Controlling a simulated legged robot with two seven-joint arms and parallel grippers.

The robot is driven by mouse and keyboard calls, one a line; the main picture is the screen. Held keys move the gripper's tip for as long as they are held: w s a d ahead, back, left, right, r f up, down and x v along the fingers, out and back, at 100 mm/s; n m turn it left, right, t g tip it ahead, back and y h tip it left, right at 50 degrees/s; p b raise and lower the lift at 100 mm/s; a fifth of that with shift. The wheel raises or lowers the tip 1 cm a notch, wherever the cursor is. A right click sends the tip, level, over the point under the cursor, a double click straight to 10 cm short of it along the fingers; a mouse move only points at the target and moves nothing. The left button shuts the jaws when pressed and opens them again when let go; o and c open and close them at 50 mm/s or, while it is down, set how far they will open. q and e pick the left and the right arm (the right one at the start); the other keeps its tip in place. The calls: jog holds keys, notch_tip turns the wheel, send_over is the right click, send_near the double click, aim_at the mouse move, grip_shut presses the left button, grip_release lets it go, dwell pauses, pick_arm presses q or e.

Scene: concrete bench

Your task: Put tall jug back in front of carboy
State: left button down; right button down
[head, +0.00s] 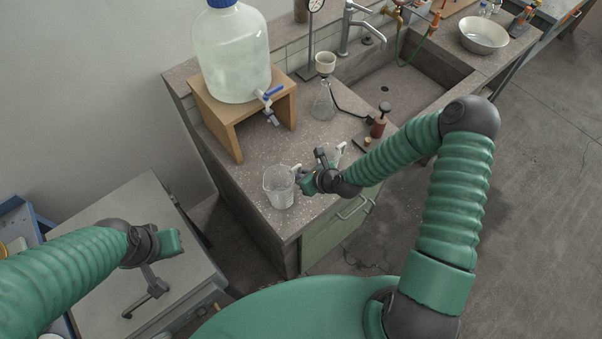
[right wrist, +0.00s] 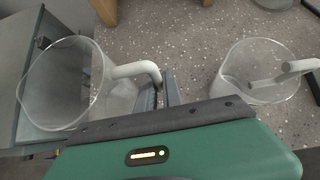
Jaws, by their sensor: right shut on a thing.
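The carboy (head: 232,58), a large clear vessel with a blue cap and blue tap, stands on a wooden stand (head: 218,118) at the back of the bench. A clear tall jug (head: 279,190) is in front of the stand, near the bench's left front corner. My right gripper (head: 302,178) is shut on the jug's handle; the right wrist view shows the jug (right wrist: 62,88) upright, its pale handle between the fingers. I cannot tell whether its base touches the bench. My left gripper (head: 150,285) hangs over the grey side table; its finger gap is unclear.
A second clear jug (right wrist: 258,72) stands on the bench, right of the held one. The grey table (head: 110,205) is left of the bench.

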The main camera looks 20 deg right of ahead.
jog(key=c, duration=1.8)
grip_release()
jog(key=shift+f, duration=0.1)
jog(key=shift+o, duration=1.2)
jog(key=shift+w+d, duration=0.1)
jog(key=shift+w, duration=0.05)
jog(key=shift+o, duration=0.3)
jog(key=shift+d+f, duration=0.1)
jog(key=shift+d, duration=0.4)
jog(key=shift+r+p, duration=0.3)
jog(key=shift+r, duration=0.05)
jog(key=s+d+r+n+g+h, duration=0.1)
jog(key=s+d+r+n+g, duration=0.1)
jog(key=s+r+n, duration=0.35)
jog(key=s+d+r+n+g+h, duration=0.1)
jog(key=s+r+n+g, duration=0.1)
jog(key=s+n, duration=0.65)
pick_arm(q)
jog(key=shift+d+r+p, duration=0.1)
jog(key=shift+r+p, duration=0.3)
jog(key=shift+r, duration=0.2)
pick_arm(e)
jog(key=s+a+r+n+g+h, duration=0.1)
jog(key=s+r+n, duration=0.3)
jog(key=r+n, duration=0.5)
jog(key=shift+a+r+n+g, duration=0.25)
jog(key=shift+a+n+g, duration=0.1)
jog(key=shift+n, duration=3.85)
